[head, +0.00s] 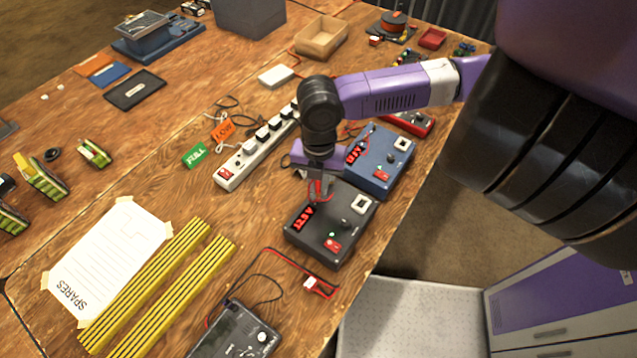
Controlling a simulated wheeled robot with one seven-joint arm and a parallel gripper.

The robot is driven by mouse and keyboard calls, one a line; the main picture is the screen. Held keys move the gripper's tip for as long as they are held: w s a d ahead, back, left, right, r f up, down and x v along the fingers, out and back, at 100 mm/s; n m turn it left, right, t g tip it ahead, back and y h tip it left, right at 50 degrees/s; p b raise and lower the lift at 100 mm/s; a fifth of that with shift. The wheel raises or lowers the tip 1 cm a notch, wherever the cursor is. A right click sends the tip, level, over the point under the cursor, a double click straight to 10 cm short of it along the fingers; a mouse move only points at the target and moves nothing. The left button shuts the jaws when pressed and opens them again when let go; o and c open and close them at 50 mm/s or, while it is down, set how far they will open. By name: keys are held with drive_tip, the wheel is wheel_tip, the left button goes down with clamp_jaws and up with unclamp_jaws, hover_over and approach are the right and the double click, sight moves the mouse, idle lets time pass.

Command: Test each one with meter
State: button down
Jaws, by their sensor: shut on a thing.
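My gripper (320,187) points down at the back edge of a black charger box (318,255). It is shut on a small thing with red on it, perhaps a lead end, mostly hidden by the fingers. The black box has a lit red display that seems to read 12.5V, a green light and a red switch. A blue box (398,178) with a red display stands just behind it. Another black device (235,332) with a knob lies at the bottom edge, partly cut off; which box is the meter I cannot tell. Yellow-green packs (42,178) stand at the left.
A white power strip (232,168) lies left of my gripper. A green FULL tag (195,155) and an orange LOW tag (222,128) lie near it. A SPARES sheet (105,255) and yellow-black striped bars lie front left. Loose leads cross the right edge of the bench.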

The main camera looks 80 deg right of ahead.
drive_tip(key=shift+f+b, duration=0.55)
drive_tip(key=shift+f, duration=0.4)
idle(1.3)
drive_tip(key=c, duration=1)
unclamp_jaws()
drive_tip(key=shift+r, duration=0.2)
drive_tip(key=shift+r+p, duration=3.15)
drive_tip(key=shift+r, duration=0.5)
drive_tip(key=shift+a+f, duration=0.1)
